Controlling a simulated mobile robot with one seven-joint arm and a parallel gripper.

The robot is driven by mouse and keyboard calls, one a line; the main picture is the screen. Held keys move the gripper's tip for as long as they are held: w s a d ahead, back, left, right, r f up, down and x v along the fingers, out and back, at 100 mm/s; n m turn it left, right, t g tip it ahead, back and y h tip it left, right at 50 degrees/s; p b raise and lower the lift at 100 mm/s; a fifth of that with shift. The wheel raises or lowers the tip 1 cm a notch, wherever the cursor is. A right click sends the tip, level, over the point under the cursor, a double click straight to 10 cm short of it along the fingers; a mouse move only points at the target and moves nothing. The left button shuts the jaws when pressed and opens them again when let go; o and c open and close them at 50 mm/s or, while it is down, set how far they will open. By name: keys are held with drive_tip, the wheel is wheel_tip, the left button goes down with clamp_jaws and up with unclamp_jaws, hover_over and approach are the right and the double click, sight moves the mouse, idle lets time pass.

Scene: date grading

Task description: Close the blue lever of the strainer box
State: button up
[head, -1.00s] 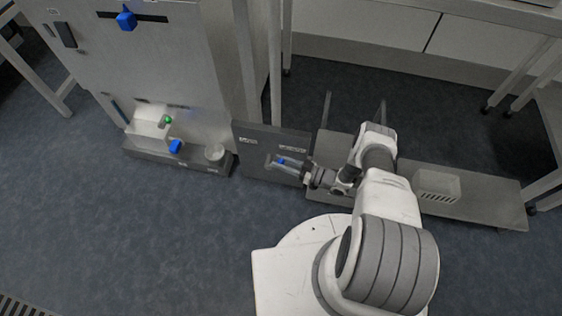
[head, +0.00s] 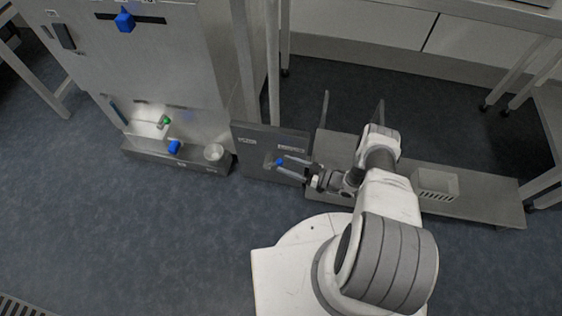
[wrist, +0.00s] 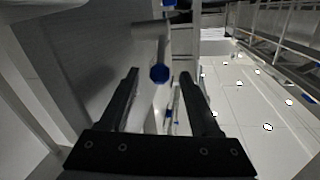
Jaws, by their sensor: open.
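I take this panel to be part of the strainer box. In the wrist view a blue round end (wrist: 159,74) sits on a grey cylindrical part (wrist: 151,36), straight ahead between the fingertips. My gripper (head: 285,168) is open at the panel, its fingers pointing left towards the lever. In the wrist view both dark fingers stand apart, one on each side of the blue end. I cannot tell whether they touch it.
The steel machine (head: 150,60) stands left, with a blue knob (head: 125,21) above and another (head: 174,147) on its low ledge. A metal cup (head: 214,153) stands on that ledge. A low grey platform (head: 490,200) carries a pale basket (head: 435,184) to the right. Floor in front is clear.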

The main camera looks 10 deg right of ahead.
drive_tip(key=shift+v, duration=2.2)
